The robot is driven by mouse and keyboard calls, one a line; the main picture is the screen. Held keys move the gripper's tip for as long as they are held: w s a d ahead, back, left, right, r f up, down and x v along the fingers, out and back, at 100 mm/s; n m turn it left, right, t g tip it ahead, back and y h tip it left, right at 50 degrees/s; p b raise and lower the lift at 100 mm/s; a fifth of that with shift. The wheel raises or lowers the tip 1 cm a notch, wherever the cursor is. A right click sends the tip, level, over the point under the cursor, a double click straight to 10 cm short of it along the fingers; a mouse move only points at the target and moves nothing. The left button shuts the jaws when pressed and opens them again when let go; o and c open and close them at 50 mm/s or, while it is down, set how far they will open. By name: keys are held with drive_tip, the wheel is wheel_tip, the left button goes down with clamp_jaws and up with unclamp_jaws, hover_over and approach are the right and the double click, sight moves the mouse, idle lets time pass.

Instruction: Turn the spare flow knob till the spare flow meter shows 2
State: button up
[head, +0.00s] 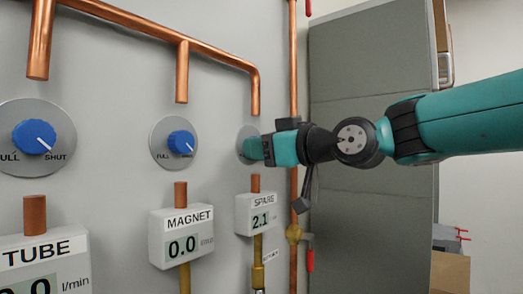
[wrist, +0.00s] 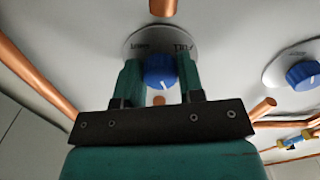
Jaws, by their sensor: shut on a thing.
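The spare flow knob is a blue knob (wrist: 160,71) on a round grey plate (wrist: 155,42). In the head view my gripper hides the knob, and only part of its plate (head: 245,140) shows. My gripper (head: 256,149) reaches in from the right. In the wrist view its two teal fingers (wrist: 160,80) stand on either side of the blue knob, shut on it. The spare flow meter (head: 257,213) hangs below, labelled SPARE, and its display reads 2.1.
The magnet knob (head: 181,142) and its meter (head: 182,236), reading 0.0, are to the left. The tube knob (head: 34,137) is at far left. A vertical copper pipe (head: 293,80) with a red-handled valve (head: 309,255) runs close beside my gripper. A grey cabinet (head: 370,70) stands behind my arm.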

drive_tip(key=shift+m, duration=0.6)
drive_tip(key=o, duration=0.9)
drive_tip(key=shift+d, duration=0.1)
drive_tip(key=shift+b+v, duration=3.2)
drive_tip(key=shift+v, duration=5.5)
